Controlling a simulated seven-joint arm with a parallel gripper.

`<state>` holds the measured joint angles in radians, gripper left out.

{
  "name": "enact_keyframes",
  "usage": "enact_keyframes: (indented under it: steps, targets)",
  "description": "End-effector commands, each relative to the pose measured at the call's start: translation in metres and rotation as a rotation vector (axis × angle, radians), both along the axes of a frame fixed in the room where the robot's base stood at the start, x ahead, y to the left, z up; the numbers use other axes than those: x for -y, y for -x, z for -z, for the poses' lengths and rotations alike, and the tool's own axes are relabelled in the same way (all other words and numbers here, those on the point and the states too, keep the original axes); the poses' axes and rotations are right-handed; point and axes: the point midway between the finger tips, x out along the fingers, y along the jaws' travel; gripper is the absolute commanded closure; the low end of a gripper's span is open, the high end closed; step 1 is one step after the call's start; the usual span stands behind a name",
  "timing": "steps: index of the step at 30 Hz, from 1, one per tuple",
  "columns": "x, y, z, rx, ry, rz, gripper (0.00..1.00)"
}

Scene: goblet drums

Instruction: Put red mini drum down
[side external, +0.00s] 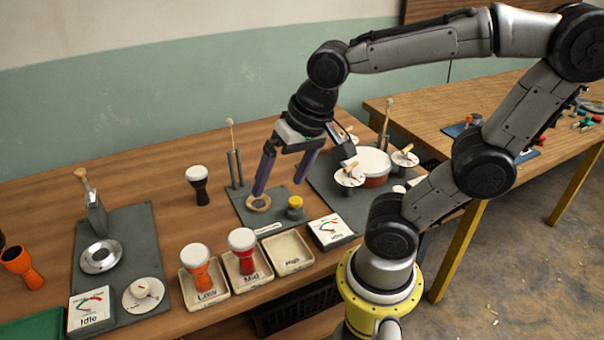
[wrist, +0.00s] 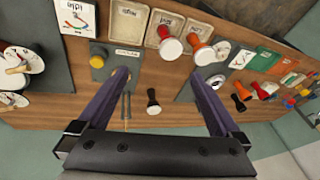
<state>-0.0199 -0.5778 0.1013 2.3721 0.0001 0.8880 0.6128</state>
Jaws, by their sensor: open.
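The red mini drum (side external: 243,251), with a white head, stands upright in the tray labelled Mid (side external: 262,281). It also shows in the wrist view (wrist: 171,47), beyond my fingertips. My gripper (side external: 280,186) is open and empty, raised above the table behind the trays and apart from the red drum. In the wrist view, my gripper's two fingers (wrist: 160,75) are spread wide with nothing held between them.
An orange drum (side external: 197,268) stands in the Low tray to the left; the High tray (side external: 289,254) is empty. A black drum (side external: 197,185) stands on open wood. Grey mats with a yellow-topped knob (side external: 295,204), upright sticks (side external: 233,155) and a gauge (side external: 333,230) lie nearby.

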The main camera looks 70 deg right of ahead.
Motion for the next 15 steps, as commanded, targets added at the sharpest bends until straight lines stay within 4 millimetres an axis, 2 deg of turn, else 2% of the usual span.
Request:
enact_keyframes:
  steps: [3, 6, 10, 15]
  targets:
    - [0.002, 0.018, -0.008, 0.067, 0.101, -0.237, 0.00]
    - [0.003, 0.028, -0.010, 0.102, 0.173, -0.388, 0.00]
    - [0.004, 0.036, -0.012, 0.128, 0.234, -0.503, 0.00]
    - [0.004, 0.038, -0.012, 0.133, 0.253, -0.542, 0.00]
